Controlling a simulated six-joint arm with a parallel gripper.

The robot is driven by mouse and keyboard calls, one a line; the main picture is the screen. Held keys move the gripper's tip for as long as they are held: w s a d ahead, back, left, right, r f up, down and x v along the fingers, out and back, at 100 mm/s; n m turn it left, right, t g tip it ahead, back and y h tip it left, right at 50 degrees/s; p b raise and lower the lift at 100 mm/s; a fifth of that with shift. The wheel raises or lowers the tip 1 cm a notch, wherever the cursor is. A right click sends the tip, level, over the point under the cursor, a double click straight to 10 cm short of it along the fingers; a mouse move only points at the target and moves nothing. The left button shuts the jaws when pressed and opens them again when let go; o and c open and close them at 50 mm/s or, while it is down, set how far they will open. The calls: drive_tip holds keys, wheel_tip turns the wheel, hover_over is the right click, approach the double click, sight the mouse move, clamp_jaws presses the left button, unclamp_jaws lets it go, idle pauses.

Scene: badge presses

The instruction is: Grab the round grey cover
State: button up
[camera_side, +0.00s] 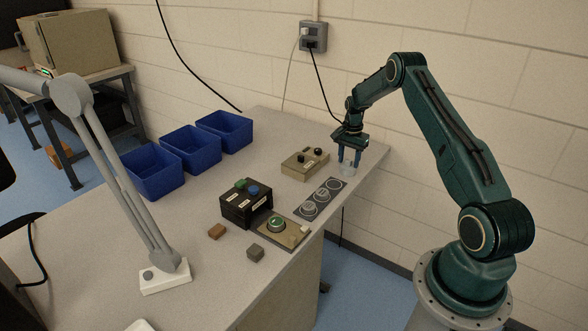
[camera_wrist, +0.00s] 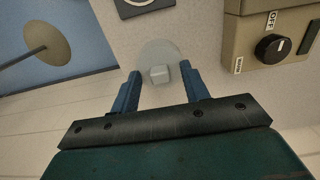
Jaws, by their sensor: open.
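The round grey cover (camera_wrist: 158,50) is a pale disc with a small block-like knob (camera_wrist: 159,72) on top, lying on the table in the wrist view. In the side view the cover (camera_side: 347,168) is a small pale shape right under my gripper (camera_side: 349,157), partly hidden by the fingers. My gripper also shows in the wrist view (camera_wrist: 160,80), pointing down. Its blue fingers are open, one on each side of the knob, with a gap visible on both sides. Whether the fingertips are level with the knob is hard to tell.
A beige control box (camera_side: 305,164) with black knobs stands close to the left of my gripper. A dark plate (camera_side: 323,198) with round places lies in front. A black button box (camera_side: 246,204), a badge press base (camera_side: 283,230) and blue bins (camera_side: 189,149) are further left.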

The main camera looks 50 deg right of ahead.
sight(348, 160)
idle(0.3)
clamp_jaws()
drive_tip(key=shift+r, duration=0.1)
wheel_tip(348, 160, up, 20)
idle(0.9)
idle(0.5)
